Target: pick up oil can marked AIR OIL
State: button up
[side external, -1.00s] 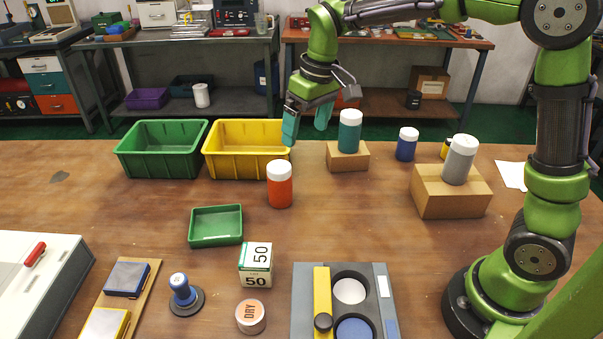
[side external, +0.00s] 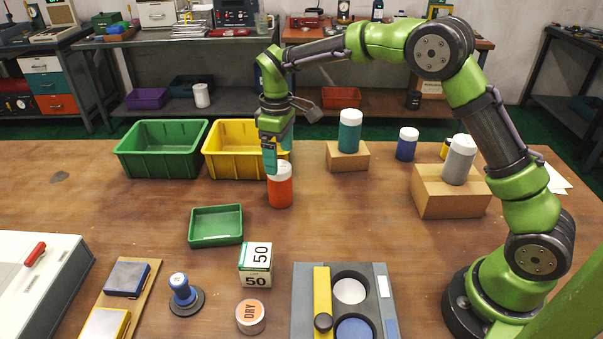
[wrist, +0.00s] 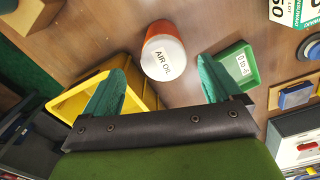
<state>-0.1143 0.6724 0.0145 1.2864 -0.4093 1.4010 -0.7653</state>
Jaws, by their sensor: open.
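The oil can (side external: 280,190) is orange-red with a white lid and stands upright on the wooden table, in front of the yellow bin. In the wrist view its white top (wrist: 163,58) reads AIR OIL. My gripper (side external: 277,160) is open and points down, right at the can's lid in the side view. In the wrist view my two teal fingers (wrist: 160,88) are spread apart, and the can shows ahead of the gap between them. The fingers partly cover the lid's left side in the side view. I cannot tell whether they touch it.
A yellow bin (side external: 228,170) and a green bin (side external: 155,168) stand close behind. A teal bottle (side external: 349,137) and a grey bottle (side external: 459,163) stand on cardboard boxes to the right.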

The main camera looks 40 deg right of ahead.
aim_at(280, 177)
jog(key=f, duration=0.7)
jog(key=shift+s+a+f, duration=0.15)
jog(key=shift+a+f, duration=0.05)
jog(key=shift+f, duration=0.1)
jog(key=c, duration=1.2)
jog(key=shift+c, duration=0.5)
jog(key=shift+r, duration=0.15)
